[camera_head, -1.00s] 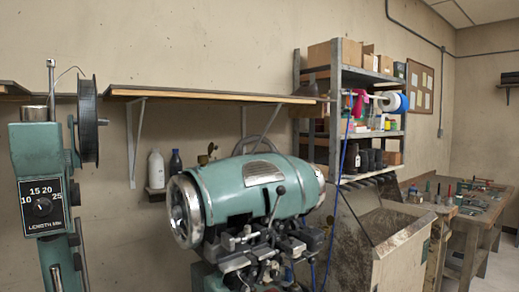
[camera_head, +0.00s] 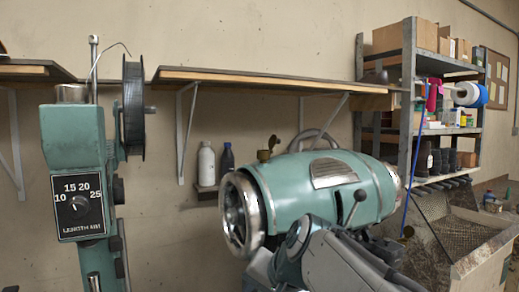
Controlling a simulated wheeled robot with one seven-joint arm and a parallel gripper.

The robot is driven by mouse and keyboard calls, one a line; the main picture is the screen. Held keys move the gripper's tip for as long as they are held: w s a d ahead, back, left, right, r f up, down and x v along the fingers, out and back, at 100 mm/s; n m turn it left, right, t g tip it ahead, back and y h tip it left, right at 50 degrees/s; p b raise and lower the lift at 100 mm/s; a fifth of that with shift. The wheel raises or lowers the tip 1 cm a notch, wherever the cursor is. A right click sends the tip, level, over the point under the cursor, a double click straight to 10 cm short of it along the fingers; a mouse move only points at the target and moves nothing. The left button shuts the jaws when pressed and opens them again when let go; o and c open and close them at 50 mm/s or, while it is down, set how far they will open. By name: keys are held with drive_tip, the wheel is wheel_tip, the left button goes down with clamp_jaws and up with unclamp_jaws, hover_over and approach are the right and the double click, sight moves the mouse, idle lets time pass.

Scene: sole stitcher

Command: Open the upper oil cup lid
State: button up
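The teal stitcher head (camera_head: 318,188) lies level in the middle, with a metal handwheel (camera_head: 241,214) at its left end. A small brass fitting (camera_head: 267,152), which looks like the upper oil cup, stands on top near its left part, against the wall. It is too small to tell whether its lid is open or shut. Another brass piece (camera_head: 408,232) shows low at the right of the head. A grey link, apparently of my arm, covers the lower front of the machine. My gripper's fingers do not show.
A teal post with a length dial (camera_head: 80,203) and a black reel (camera_head: 133,108) stand at the left. A wooden wall shelf (camera_head: 255,83) runs behind and above the head. A loaded metal rack (camera_head: 408,110) and an open bin (camera_head: 470,240) are at the right.

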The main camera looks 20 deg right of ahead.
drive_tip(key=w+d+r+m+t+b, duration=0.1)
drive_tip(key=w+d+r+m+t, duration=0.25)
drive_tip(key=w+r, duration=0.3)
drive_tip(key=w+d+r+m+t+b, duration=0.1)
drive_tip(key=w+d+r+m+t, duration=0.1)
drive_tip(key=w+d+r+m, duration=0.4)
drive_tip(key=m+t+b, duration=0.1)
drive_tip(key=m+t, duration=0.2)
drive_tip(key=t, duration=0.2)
approach(280, 141)
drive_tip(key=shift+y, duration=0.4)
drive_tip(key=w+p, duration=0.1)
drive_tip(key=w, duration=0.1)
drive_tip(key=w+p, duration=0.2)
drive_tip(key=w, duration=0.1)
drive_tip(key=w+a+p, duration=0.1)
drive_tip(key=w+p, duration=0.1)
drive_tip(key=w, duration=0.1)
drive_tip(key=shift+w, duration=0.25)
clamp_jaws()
